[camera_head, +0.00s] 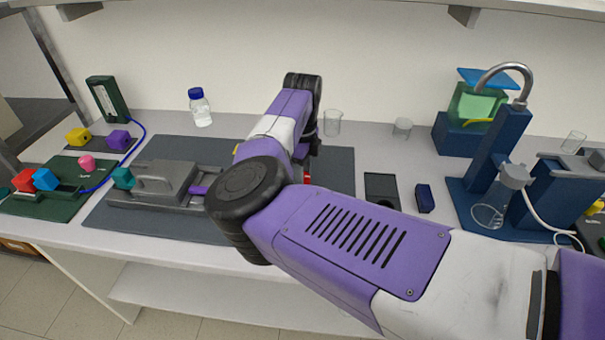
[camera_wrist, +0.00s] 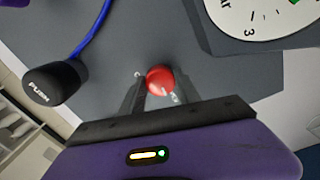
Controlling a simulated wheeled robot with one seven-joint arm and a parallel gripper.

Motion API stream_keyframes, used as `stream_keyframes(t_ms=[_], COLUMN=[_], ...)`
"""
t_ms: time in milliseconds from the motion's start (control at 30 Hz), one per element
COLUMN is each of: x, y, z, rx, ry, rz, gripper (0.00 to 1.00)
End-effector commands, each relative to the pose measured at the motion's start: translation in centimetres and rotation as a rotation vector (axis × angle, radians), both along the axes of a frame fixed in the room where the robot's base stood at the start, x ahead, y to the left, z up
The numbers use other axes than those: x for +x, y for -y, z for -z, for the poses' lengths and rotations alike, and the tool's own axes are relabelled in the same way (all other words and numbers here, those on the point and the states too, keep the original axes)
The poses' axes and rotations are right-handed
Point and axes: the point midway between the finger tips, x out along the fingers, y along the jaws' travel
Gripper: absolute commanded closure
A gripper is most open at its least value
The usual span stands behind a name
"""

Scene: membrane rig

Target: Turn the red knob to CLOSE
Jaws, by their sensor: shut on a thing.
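In the wrist view the round red knob (camera_wrist: 160,79) sits between the two dark fingers of my gripper (camera_wrist: 157,88). The gripper is shut on it, one finger on each side. Small white marks show on the grey surface beside the knob, but I cannot read them or tell which way the knob points. In the head view my purple and white arm reaches over the dark grey mat (camera_head: 340,165) and hides most of the gripper. Only a small red patch shows beside the arm there, and I cannot be sure that it is the knob.
In the wrist view a black PUSH cap (camera_wrist: 52,83) with a blue tube lies left, and a white dial gauge (camera_wrist: 255,18) is upper right. In the head view a grey clamp block (camera_head: 165,180), a beaker (camera_head: 332,122) and a blue stand (camera_head: 490,160) surround my arm.

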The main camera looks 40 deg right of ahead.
Motion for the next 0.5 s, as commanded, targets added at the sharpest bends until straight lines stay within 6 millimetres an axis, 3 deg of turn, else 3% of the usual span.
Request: stream_keyframes(t_ms=[500], x=[0.06], y=[-0.01], z=[0.0], rx=[0.001], ry=[0.0], rz=[0.392], gripper=[1.0])
